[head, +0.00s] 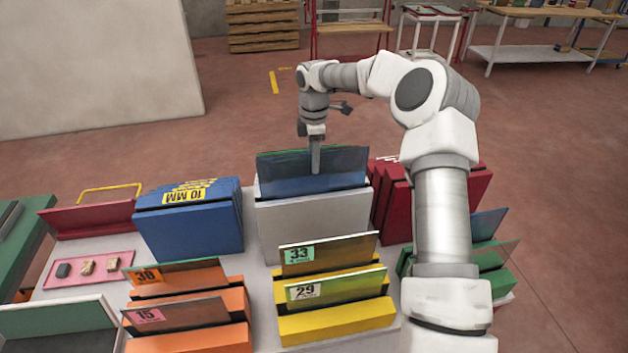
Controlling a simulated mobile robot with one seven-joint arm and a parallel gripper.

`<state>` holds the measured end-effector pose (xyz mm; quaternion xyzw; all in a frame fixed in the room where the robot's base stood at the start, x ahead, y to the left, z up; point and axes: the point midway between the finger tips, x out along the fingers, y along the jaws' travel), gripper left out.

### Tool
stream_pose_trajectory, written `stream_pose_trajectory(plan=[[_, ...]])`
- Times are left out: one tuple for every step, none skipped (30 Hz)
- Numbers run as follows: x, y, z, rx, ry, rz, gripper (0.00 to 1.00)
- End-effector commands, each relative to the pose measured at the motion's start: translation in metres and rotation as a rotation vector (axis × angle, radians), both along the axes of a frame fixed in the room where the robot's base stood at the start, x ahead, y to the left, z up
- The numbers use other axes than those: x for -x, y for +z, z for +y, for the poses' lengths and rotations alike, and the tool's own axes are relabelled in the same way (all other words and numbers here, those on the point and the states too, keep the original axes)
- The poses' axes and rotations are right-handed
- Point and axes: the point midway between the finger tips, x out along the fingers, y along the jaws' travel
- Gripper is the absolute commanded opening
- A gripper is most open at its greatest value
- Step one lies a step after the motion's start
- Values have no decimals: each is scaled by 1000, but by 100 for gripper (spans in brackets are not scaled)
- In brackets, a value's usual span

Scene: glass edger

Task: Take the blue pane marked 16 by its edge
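A blue-tinted pane (345,170) stands upright in the white rack (315,222) at the middle of the head view. I cannot read a 16 on it; no label shows on its visible face. Its top edge looks greenish, and another pane may stand close behind it. My gripper (315,160) points straight down at this pane, with a finger overlapping its upper middle. The fingers line up in this view, so I cannot tell whether they are apart, or touch or straddle the edge. Another bluish pane (488,223) stands at the right, in the green rack (492,260).
Yellow racks (335,322) hold panes marked 33 and 29. A blue 10 MM rack (190,230) and red rack (392,205) flank the white one closely. A pink tray (90,268) holds small blocks.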

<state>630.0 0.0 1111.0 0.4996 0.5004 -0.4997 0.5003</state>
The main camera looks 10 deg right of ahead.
Motion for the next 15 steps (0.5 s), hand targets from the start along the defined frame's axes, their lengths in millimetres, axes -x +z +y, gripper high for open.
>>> stream_pose_trajectory(plan=[[1, -7, 0, -1, -1, 3, 40], [1, -11, -1, -1, -2, 3, 40], [1, -15, -1, 0, -2, 2, 40], [1, -18, 0, -1, -2, 1, 40], [1, -20, 0, -1, -1, 2, 40], [1, -22, 0, -1, -1, 1, 40], [1, -23, 0, 0, -1, 1, 40], [1, -23, 0, 0, -1, 0, 40], [1, -23, 0, 0, -1, 0, 40], [1, -23, 0, 0, -1, 0, 40], [1, -23, 0, 0, -1, 0, 40], [1, -23, 0, 0, -1, 0, 40], [1, -23, 0, 0, -1, 0, 40], [1, -23, 0, 0, -1, 0, 35], [1, -23, 0, 0, -1, 0, 27]])
